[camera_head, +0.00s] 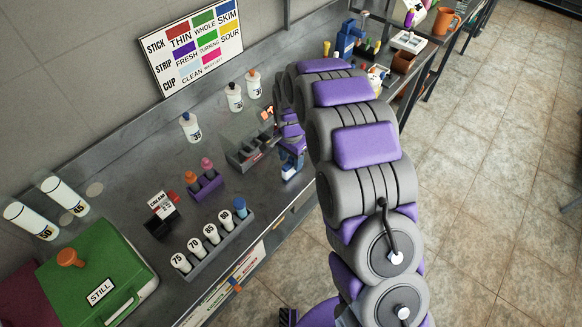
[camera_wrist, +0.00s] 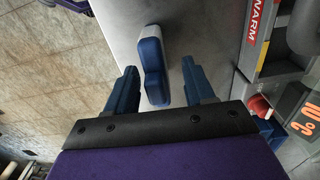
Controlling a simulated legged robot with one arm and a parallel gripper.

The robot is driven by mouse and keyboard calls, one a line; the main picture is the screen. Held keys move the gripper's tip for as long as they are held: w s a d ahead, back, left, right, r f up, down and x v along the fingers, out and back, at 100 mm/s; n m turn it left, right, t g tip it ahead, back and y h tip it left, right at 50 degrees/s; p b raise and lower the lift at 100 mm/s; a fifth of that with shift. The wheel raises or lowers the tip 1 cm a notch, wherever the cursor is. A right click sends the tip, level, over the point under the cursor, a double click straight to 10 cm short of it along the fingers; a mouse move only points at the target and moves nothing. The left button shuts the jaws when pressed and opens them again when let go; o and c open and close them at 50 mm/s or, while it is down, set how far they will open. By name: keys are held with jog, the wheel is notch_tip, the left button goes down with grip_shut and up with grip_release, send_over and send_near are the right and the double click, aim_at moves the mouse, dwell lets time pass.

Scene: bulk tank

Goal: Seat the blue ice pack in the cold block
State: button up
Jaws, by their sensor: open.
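The blue ice pack (camera_wrist: 151,72), dark blue with a pale grey cap side, shows in the wrist view on the grey bench top near its edge. My gripper (camera_wrist: 159,68) is open, with one blue finger on each side of the pack and a visible gap on both sides. I cannot tell how far the fingertips are above the bench. In the head view my gripper (camera_head: 291,163) is at the bench's front edge, and the pack is hard to make out there. A grey slotted block (camera_head: 246,153), which may be the cold block, stands just left of my gripper.
In the wrist view, a grey unit with a red WARM label (camera_wrist: 262,22) and a 10°C display (camera_wrist: 306,118) is on the right. White bottles (camera_head: 235,97) stand behind.

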jog(key=shift+d+r, duration=0.1)
jog(key=shift+d, duration=0.3)
jog(key=c, duration=0.5)
jog(key=shift+a, duration=0.15)
jog(key=c, duration=0.4)
jog(key=shift+a, duration=0.15)
grip_shut()
jog(key=shift+r, duration=0.1)
